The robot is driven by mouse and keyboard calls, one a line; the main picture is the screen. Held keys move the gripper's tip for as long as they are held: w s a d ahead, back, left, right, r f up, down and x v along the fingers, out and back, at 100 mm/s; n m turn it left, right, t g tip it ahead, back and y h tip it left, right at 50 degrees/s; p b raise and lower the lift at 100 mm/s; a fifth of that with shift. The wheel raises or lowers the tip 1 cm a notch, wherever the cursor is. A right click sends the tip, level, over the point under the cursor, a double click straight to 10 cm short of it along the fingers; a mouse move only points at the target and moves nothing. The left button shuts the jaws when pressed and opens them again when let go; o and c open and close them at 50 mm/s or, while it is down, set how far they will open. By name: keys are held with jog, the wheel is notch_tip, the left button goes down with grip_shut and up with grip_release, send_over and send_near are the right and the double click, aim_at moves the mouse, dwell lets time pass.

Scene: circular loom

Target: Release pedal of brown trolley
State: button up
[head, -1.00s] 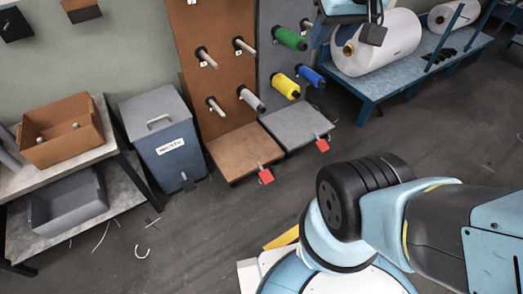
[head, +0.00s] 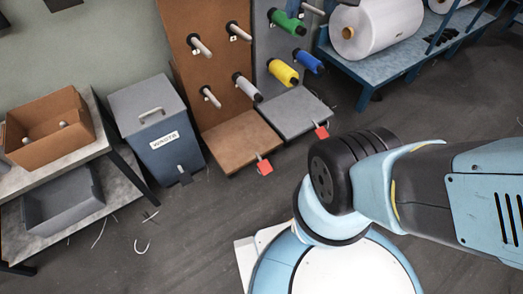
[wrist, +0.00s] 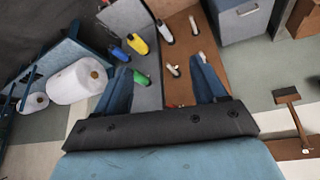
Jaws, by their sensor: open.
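The brown trolley has an upright brown panel (head: 205,85) with pegs and a flat brown base (head: 240,142) on the floor. Its red pedal (head: 264,167) sticks out at the base's front edge. In the wrist view the brown panel (wrist: 183,35) shows between and beyond the fingers. My gripper (wrist: 163,85) is open and empty, its two blue fingers wide apart and well away from the trolley. I cannot make out the pedal clearly in the wrist view. The gripper is not visible in the head view.
A grey trolley (head: 295,112) with its own red pedal (head: 321,131) stands right beside the brown one. A blue waste bin (head: 168,150) is close on the left. A blue rack (head: 385,70) holds white rolls. Floor in front is clear except scraps.

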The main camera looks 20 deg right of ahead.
jog(key=o, duration=0.5)
jog(key=w+f, duration=0.3)
jog(key=w, duration=0.8)
jog(key=shift+w+g, duration=0.2)
jog(key=shift+g, duration=0.2)
jog(key=w+f+n+g, duration=0.2)
jog(key=w+f, duration=1.6)
jog(key=w, duration=0.2)
jog(key=x, duration=2.5)
jog(key=n+g, duration=0.2)
jog(key=g, duration=0.1)
send_near(265, 167)
notch_tip(265, 167, down, 9)
jog(key=shift+s+r, duration=0.1)
jog(key=shift+r, duration=0.05)
jog(key=shift+c, duration=0.4)
